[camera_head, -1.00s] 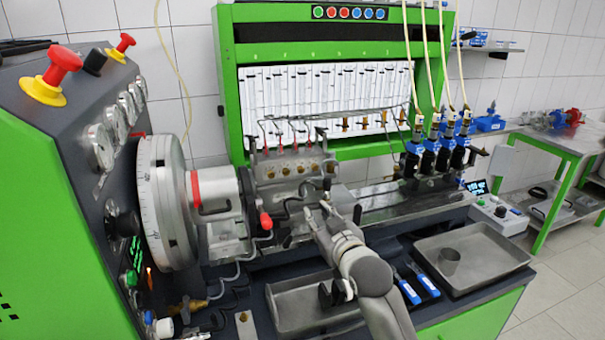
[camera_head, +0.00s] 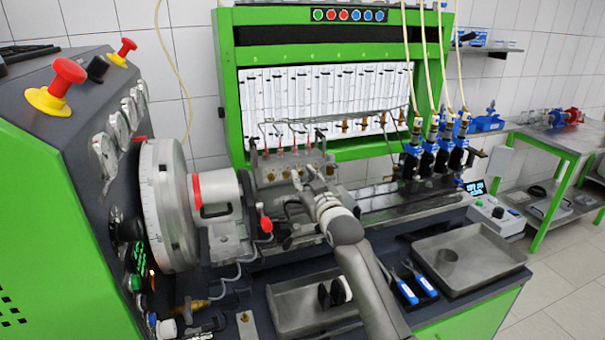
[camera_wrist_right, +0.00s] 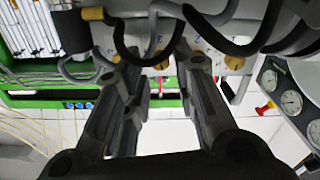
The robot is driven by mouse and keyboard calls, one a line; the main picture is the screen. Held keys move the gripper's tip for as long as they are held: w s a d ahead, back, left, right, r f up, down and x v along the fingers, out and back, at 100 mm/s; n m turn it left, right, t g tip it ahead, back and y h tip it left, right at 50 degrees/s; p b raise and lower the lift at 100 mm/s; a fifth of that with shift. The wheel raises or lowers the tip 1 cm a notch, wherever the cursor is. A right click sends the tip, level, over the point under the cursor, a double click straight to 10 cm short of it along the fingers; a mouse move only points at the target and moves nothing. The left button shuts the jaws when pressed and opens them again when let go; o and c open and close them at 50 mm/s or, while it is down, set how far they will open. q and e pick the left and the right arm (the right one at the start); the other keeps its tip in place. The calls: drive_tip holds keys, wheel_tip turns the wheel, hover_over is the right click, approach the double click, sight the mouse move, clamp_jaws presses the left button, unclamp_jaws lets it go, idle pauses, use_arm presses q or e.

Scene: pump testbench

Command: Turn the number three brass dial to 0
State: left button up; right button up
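The brass dials (camera_head: 271,175) sit in a row on the grey pump block (camera_head: 262,160) at the middle of the head view. The far right part of the row is partly behind my right gripper (camera_head: 303,174). In the right wrist view my right gripper (camera_wrist_right: 160,72) is open, its two dark fingers reaching toward the block. One brass dial (camera_wrist_right: 161,62) shows in the gap between the fingertips, with other dials outside both fingers. I cannot tell whether the fingers touch it. My left gripper is not in view.
Thin metal pipes (camera_head: 290,127) rise above the block, and dark hoses (camera_wrist_right: 225,45) cross near the fingers. A red-tipped lever (camera_head: 266,223) stands in front at the left. Metal trays (camera_head: 478,262) and blue-handled tools (camera_head: 426,285) lie on the bench front.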

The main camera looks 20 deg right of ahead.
sight(300, 172)
drive_tip(key=shift+w+a, duration=0.1)
drive_tip(key=shift+w, duration=1.1)
